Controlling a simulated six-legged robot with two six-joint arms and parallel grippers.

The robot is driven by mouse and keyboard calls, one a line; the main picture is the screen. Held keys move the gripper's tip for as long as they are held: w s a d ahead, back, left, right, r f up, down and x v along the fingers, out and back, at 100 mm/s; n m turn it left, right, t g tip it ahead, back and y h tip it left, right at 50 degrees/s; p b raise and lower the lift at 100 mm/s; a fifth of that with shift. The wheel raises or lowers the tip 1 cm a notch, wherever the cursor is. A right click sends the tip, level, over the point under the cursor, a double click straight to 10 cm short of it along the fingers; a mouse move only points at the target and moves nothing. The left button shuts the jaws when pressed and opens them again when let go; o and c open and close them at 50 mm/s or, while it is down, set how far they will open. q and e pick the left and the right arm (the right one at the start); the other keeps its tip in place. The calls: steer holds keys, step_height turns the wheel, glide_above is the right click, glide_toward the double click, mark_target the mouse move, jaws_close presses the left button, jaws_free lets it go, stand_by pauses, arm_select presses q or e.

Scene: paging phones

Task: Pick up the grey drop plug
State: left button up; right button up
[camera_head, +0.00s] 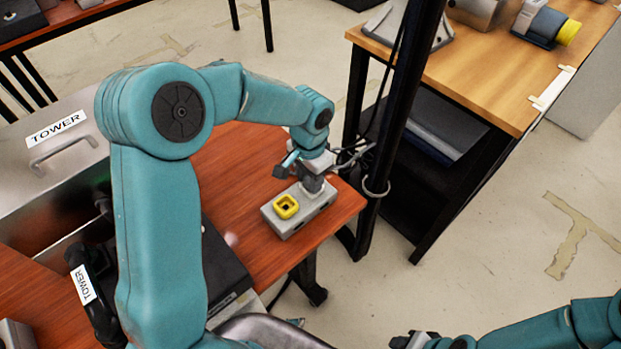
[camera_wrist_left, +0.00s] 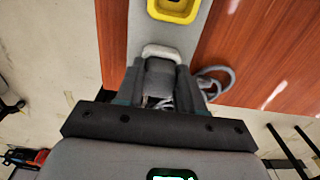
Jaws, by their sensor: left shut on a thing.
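The grey drop plug (camera_head: 313,184) stands at the far end of a grey box (camera_head: 300,219) on the red-brown table. My left gripper (camera_head: 309,171) is above that end, pointing down, shut on the plug. In the left wrist view the plug (camera_wrist_left: 160,78) sits between the fingers, with a paler part against the box. A grey cable (camera_wrist_left: 218,82) loops beside it. I cannot tell if the plug is still seated. A yellow square socket (camera_head: 286,206) is on the box's near end. My right gripper (camera_head: 411,341) is at the bottom edge, partly cut off.
A dark post (camera_head: 398,100) with a cable ring stands just right of the table corner. A wooden bench (camera_head: 480,80) is at the back right. Table surface (camera_head: 245,165) behind the box is clear.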

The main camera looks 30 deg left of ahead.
arm_select(q)
step_height(320, 180, up, 20)
steer(key=p, duration=0.2)
glide_above(309, 179)
steer(key=s+d, duration=0.2)
step_height(309, 179, down, 11)
steer(key=f+n, duration=0.1)
steer(key=d+f+n, duration=0.1)
steer(key=f, duration=0.1)
steer(key=d+f+n, duration=0.1)
steer(key=f, duration=0.1)
steer(key=shift+w+d, duration=0.1)
steer(key=shift+w, duration=0.1)
steer(key=shift+w+d+n, duration=0.1)
steer(key=shift+w+n, duration=0.15)
steer(key=shift+n, duration=0.15)
steer(key=shift+r, duration=0.1)
